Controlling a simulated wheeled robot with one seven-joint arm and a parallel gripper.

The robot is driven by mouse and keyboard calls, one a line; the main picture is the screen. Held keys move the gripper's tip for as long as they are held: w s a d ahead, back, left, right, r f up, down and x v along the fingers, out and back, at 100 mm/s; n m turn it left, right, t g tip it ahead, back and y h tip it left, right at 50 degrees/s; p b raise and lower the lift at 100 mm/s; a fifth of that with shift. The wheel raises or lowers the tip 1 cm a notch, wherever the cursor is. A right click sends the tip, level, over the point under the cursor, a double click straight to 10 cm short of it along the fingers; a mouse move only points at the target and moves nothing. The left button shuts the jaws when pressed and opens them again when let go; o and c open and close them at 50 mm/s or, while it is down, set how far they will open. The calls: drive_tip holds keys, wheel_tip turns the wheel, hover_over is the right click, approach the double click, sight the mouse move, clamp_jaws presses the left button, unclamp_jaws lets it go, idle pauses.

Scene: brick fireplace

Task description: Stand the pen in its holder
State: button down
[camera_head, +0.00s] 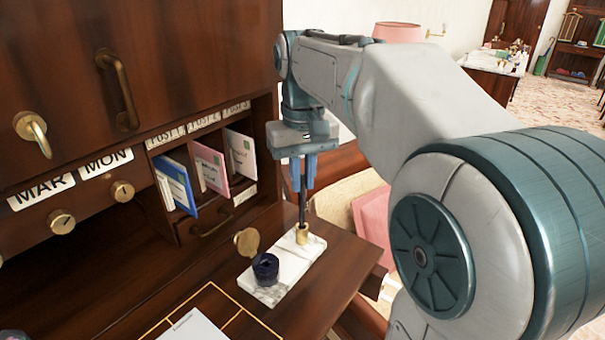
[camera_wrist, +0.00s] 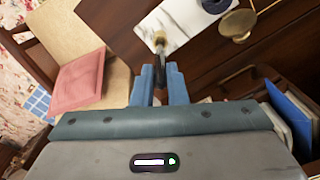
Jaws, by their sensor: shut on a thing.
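A dark pen (camera_head: 302,198) hangs nearly upright from my gripper (camera_head: 303,175). Its lower end meets the small brass holder (camera_head: 302,234) on a white marble base (camera_head: 290,262). In the wrist view the blue fingers of my gripper (camera_wrist: 160,88) are closed on the pen (camera_wrist: 160,68), whose far end reaches the brass holder (camera_wrist: 159,40). The tip appears to be at or inside the holder's mouth; how deep I cannot tell. The pen's upper part is hidden between the fingers.
A dark blue inkwell (camera_head: 266,268) stands on the same base, with a round brass lid (camera_head: 247,241) beside it. Letter slots with envelopes (camera_head: 211,168) stand behind left. A pink cushion (camera_head: 372,217) lies beyond the desk's right edge.

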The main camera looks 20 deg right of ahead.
sight(302, 209)
drive_tip(key=shift+f+b, duration=1.3)
drive_tip(key=shift+f, duration=0.65)
drive_tip(key=c, duration=1.4)
unclamp_jaws()
drive_tip(key=shift+o, duration=0.2)
wheel_tip(302, 209, up, 14)
drive_tip(key=shift+f+p, duration=0.1)
drive_tip(key=shift+p, duration=0.85)
